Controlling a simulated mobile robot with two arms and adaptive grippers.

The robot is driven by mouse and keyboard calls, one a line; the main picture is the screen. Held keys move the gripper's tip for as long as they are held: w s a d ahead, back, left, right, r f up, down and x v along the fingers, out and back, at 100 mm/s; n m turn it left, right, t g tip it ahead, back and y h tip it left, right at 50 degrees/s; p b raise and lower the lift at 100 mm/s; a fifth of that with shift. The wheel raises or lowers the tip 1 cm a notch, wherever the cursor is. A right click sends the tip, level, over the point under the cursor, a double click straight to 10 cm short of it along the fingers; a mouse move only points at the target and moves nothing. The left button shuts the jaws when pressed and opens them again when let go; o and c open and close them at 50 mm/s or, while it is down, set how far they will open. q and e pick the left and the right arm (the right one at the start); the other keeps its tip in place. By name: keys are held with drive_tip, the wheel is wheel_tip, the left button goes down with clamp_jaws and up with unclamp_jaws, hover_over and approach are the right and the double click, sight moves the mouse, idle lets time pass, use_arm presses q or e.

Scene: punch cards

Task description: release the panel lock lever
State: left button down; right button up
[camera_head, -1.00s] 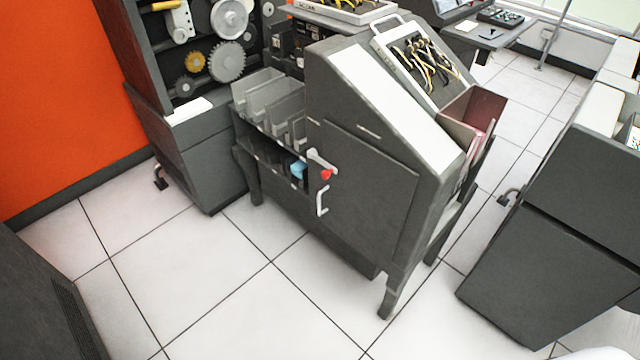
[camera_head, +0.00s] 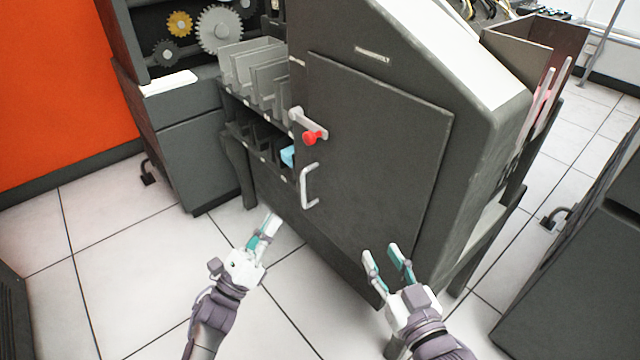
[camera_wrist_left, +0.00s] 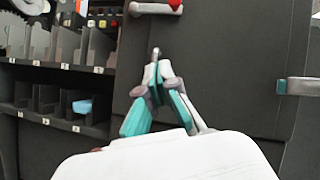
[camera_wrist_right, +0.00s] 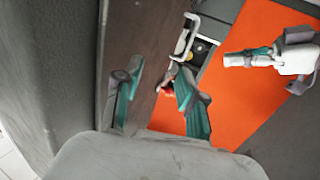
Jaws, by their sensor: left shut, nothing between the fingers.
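The lock lever, a light grey handle with a red knob (camera_head: 313,138), sits at the upper left of the dark machine's side panel (camera_head: 390,160). In the left wrist view the red-tipped lever (camera_wrist_left: 165,7) is at the top edge, above the fingers. My left gripper (camera_head: 270,222) is shut and empty, below and left of the lever, apart from it. It also shows in the left wrist view (camera_wrist_left: 157,62). My right gripper (camera_head: 383,254) is open and empty in front of the panel's lower part; its fingers stand apart in the right wrist view (camera_wrist_right: 160,75).
A light D-shaped handle (camera_head: 308,187) is on the panel below the lever. Slotted card shelves (camera_head: 262,85) with a blue item (camera_head: 288,156) stand to its left. A dark cabinet (camera_head: 570,260) stands at the right. The tiled floor at lower left is free.

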use_arm(q)
drive_tip(key=m+h, duration=0.1)
drive_tip(key=d+r+m+g+h, duration=0.1)
drive_tip(key=r+m+h, duration=0.1)
drive_tip(key=m, duration=0.1)
drive_tip(key=shift+s+d+r, duration=0.15)
drive_tip(key=shift+s, duration=0.15)
use_arm(e)
drive_tip(key=r, duration=0.2)
drive_tip(key=r+t, duration=0.1)
drive_tip(key=shift+s+d+r, duration=0.3)
drive_tip(key=shift+s+r, duration=0.05)
drive_tip(key=shift+s, duration=0.05)
use_arm(q)
drive_tip(key=x, duration=0.9)
drive_tip(key=shift+w+d+b, duration=0.25)
drive_tip(key=shift+w+b, duration=0.05)
drive_tip(key=shift+b, duration=0.05)
drive_tip(key=r, duration=0.2)
drive_tip(key=w+r, duration=0.1)
drive_tip(key=r, duration=0.1)
drive_tip(key=shift+d+r+p, duration=0.1)
drive_tip(key=shift+d+p, duration=0.05)
drive_tip(key=shift+p, duration=0.15)
use_arm(e)
drive_tip(key=shift+d+f, duration=0.1)
drive_tip(key=shift+f, duration=0.45)
drive_tip(key=shift+g, duration=0.3)
